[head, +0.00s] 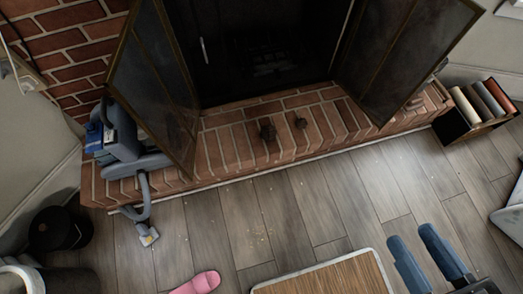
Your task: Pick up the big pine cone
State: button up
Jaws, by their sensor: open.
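The big pine cone (267,129) is a dark brown lump on the brick hearth, in front of the open fireplace. A smaller pine cone (300,122) sits a little to its right, apart from it. My gripper (411,236) shows at the lower right, its two blue-grey fingers apart with nothing between them. It appears over the wood floor, well below and to the right of both cones in the picture.
Open glass fire doors (152,85) flank the fireplace. A grey vacuum-like device (122,140) stands on the hearth's left end. A crate of rolls (462,128) stands right. A pink slipper (200,283) and wood-topped surface (325,279) are in front. Mid-floor is mostly clear.

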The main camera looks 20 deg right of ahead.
aim_at(269, 132)
jog(key=k+j, duration=0.1)
jog(key=i, duration=1.05)
